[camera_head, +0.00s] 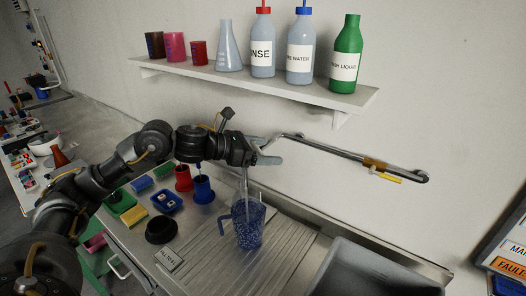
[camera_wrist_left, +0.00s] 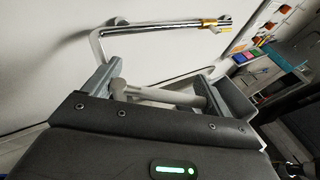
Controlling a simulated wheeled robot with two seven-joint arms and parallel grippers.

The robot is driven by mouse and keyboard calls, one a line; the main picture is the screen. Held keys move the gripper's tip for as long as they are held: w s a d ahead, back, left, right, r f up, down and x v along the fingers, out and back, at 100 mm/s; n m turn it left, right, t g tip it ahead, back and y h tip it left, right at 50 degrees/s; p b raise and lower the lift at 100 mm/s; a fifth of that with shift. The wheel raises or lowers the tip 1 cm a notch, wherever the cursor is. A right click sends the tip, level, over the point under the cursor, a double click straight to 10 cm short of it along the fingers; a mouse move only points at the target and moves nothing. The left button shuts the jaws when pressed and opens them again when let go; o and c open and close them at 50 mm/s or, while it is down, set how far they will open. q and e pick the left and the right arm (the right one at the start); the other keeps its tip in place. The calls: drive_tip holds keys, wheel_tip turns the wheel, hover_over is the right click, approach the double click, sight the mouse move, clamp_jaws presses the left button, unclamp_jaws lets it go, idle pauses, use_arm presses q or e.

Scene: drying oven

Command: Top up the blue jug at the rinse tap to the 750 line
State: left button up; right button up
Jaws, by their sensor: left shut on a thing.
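The blue jug (camera_head: 249,232) is translucent and stands upright on the ribbed drainer, its handle to the left. A thin pale streak, apparently water, drops into it from above. Its 750 line and exact level cannot be read. My right gripper is out of view.
A small card (camera_head: 169,260) starting "FILL TO" and a black round piece (camera_head: 161,230) lie left of the jug. Red (camera_head: 183,178) and blue (camera_head: 203,189) cups stand behind. A shelf (camera_head: 270,87) holds bottles above. A grey basin (camera_head: 370,270) is at right.

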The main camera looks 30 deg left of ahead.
use_arm(q)
drive_tip(key=n+t+y, duration=0.1)
drive_tip(key=n+y, duration=0.1)
drive_tip(key=shift+w+d+t+y, duration=0.15)
drive_tip(key=shift+w+t+y, duration=0.15)
drive_tip(key=shift+w+t, duration=0.1)
drive_tip(key=shift+w+n+y, duration=0.1)
drive_tip(key=shift+n+y, duration=0.2)
drive_tip(key=shift+n, duration=0.2)
idle(6.9)
